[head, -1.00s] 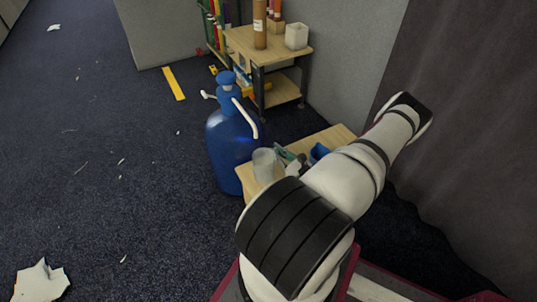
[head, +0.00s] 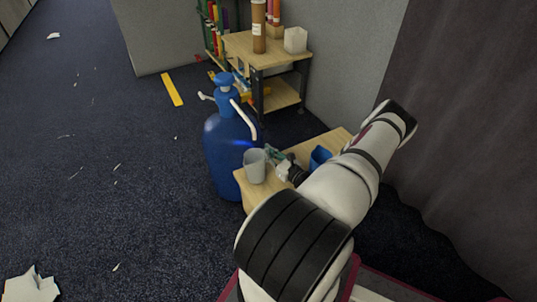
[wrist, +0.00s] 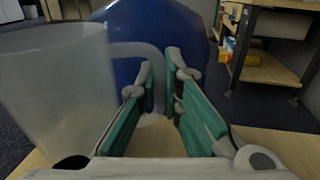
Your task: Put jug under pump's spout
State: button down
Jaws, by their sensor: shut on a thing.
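The jug (head: 255,166) is a translucent grey-white vessel at the left end of the small wooden table, upright. In the wrist view the jug (wrist: 62,95) fills the left side, and its handle reaches between the green fingers. My gripper (head: 272,153) is shut on the jug's handle; it also shows in the wrist view (wrist: 160,92). The pump is a blue bottle (head: 228,150) with a pump head (head: 225,80) and a pale curved spout (head: 244,119), just behind and left of the jug. The spout's tip is above the jug in the head view. Whether the jug touches the table is unclear.
The small wooden table (head: 258,196) holds a blue container (head: 320,157) to the right. A grey partition and dark curtain border the right. Carpet at left is mostly open.

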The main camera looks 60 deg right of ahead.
jog(key=shift+f, duration=0.15)
jog(key=c, duration=1.8)
grip_release()
jog(key=shift+o, duration=0.2)
jog(key=shift+r, duration=0.25)
jog(key=p+v, duration=0.3)
jog(key=v, duration=0.9)
